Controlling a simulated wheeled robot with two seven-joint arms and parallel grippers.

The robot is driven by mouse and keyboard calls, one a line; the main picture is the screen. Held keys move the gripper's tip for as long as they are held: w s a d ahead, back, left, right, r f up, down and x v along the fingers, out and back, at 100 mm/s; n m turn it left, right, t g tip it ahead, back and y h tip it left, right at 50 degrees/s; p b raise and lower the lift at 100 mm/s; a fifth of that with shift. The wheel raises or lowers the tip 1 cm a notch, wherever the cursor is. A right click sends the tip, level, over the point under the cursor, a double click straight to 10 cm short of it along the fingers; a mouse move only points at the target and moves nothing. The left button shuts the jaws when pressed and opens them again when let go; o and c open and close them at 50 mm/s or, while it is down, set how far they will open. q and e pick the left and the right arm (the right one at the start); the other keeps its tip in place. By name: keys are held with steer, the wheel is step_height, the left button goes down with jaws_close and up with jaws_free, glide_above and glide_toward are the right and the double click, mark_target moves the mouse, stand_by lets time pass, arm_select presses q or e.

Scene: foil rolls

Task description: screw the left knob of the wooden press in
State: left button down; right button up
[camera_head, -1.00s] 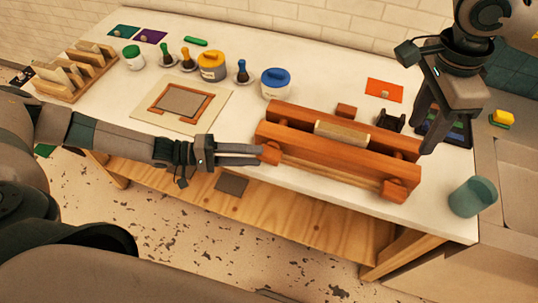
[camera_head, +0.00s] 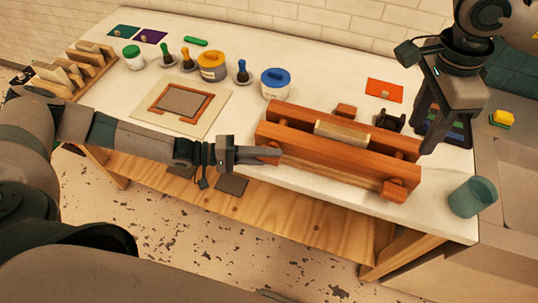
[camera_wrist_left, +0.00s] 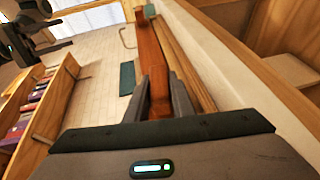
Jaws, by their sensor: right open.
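The wooden press (camera_head: 335,150) is two long reddish-brown bars side by side near the table's front edge. Its left knob (camera_head: 272,160) is a small reddish-brown block at the front bar's left end, largely covered by my left gripper. Its right knob (camera_head: 393,189) is uncovered. My left gripper (camera_head: 276,154) has its fingers around the left knob; in the left wrist view the knob (camera_wrist_left: 160,101) shows between the two fingers. Whether they press on it I cannot tell. My right gripper (camera_head: 432,140) points down, open, by the press's right end.
A teal cup (camera_head: 472,197) stands at the table's right front corner. A blue-lidded jar (camera_head: 275,84) stands behind the press. A board with a wooden frame (camera_head: 182,104) lies to the left. A small orange card (camera_head: 384,90) lies behind the press.

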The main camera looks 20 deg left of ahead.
stand_by(0.4)
